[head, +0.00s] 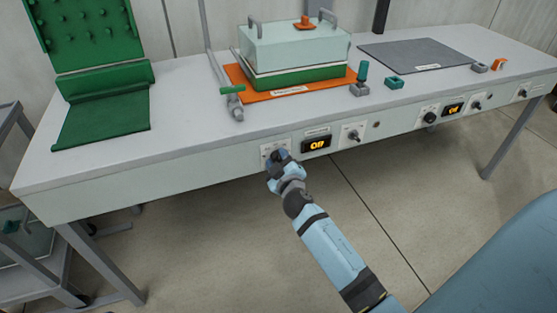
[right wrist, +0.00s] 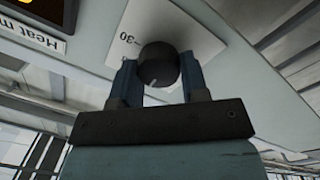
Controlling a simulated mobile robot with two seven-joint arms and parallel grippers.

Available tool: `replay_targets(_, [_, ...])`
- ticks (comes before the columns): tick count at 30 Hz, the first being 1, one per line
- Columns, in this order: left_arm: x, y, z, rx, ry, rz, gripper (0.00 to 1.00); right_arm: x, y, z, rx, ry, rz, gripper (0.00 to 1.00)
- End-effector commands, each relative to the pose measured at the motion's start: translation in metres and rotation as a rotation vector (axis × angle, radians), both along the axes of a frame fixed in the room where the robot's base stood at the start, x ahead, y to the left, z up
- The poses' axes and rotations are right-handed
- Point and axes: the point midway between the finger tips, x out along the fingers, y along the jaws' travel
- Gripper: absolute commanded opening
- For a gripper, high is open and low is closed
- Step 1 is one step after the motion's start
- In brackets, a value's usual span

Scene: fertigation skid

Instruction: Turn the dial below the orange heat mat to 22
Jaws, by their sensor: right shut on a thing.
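The orange heat mat (head: 237,80) lies on the bench, with a clear-lidded, green-based propagator box (head: 290,45) on it. Below it, on the bench's front panel, the black dial sits on a white scale plate (head: 270,148) and is mostly hidden by my right gripper (head: 279,158). The right wrist view shows the round black dial (right wrist: 158,62) between the two blue fingers of my right gripper (right wrist: 158,76), which is shut on it. A pale mark shows on the dial's face, and "30" is readable on the plate. My left gripper is not in view.
A lit display (head: 316,143) stands right of the dial; its digits are not clearly legible. A switch (head: 353,135) is further right. A grey mat (head: 415,55) has another dial (head: 430,117) and display (head: 453,109) below it. A green rack (head: 103,110) stands left.

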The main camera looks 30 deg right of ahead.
Motion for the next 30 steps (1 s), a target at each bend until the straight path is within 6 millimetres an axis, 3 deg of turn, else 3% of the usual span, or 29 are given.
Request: replay_targets(30, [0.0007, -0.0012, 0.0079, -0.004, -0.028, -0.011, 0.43, 0.0007, -0.0005, -0.0027, -0.886, 0.212, -0.002, 0.17])
